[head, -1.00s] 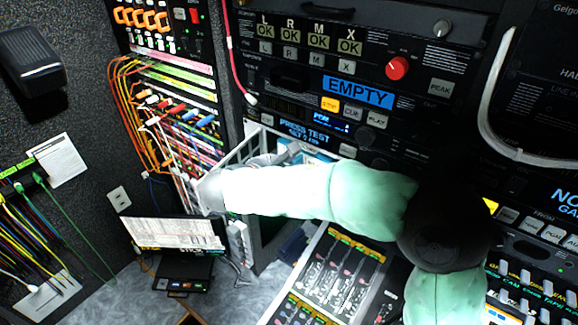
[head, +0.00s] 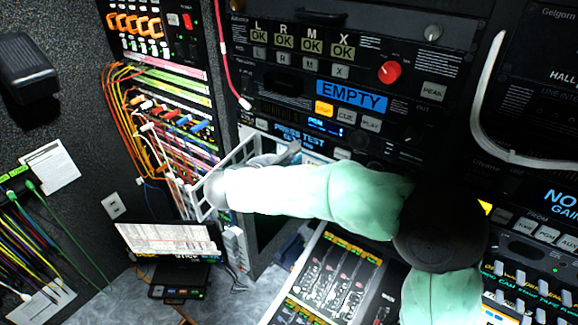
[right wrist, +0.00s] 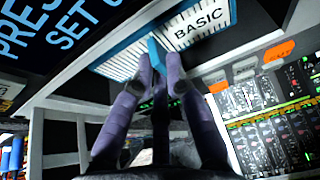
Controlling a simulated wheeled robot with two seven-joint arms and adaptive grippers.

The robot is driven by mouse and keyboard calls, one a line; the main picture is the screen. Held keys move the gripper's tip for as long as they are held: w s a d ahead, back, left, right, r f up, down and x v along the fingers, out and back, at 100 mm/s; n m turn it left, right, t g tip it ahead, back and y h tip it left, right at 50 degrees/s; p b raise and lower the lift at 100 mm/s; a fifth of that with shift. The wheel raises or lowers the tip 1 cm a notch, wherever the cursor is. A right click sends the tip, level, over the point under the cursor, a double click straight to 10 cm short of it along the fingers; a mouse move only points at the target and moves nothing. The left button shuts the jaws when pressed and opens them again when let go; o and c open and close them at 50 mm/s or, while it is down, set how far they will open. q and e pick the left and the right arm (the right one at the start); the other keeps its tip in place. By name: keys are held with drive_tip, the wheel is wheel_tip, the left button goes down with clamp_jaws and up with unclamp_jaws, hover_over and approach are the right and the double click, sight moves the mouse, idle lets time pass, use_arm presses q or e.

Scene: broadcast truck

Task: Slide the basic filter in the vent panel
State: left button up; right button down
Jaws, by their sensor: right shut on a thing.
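The basic filter (right wrist: 180,38) shows at the top of the right wrist view, with white pleats, a blue frame and a BASIC label. My right gripper (right wrist: 155,68) is shut on the small blue tab at the filter's near edge. The filter lies within the white surround of the vent panel (right wrist: 72,92); how deep it sits I cannot tell. In the head view my right arm covers most of the opening, and my right gripper (head: 282,156) is partly hidden at the panel's upper part. My left gripper is not in view.
A white barred frame (head: 236,156) stands out at the left of the opening, close to my right wrist. A mixer panel (head: 335,275) lies below my arm. Coloured patch cables (head: 150,150) hang at left, above a small monitor (head: 165,238).

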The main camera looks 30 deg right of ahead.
drive_tip(key=shift+w+d, duration=0.2)
drive_tip(key=shift+d, duration=0.3)
drive_tip(key=shift+w+d, duration=0.2)
drive_tip(key=shift+d, duration=0.25)
drive_tip(key=c, duration=1.2)
unclamp_jaws()
drive_tip(key=shift+a, duration=0.1)
drive_tip(key=v, duration=1.2)
drive_tip(key=shift+s, duration=0.1)
drive_tip(key=shift+f, duration=0.1)
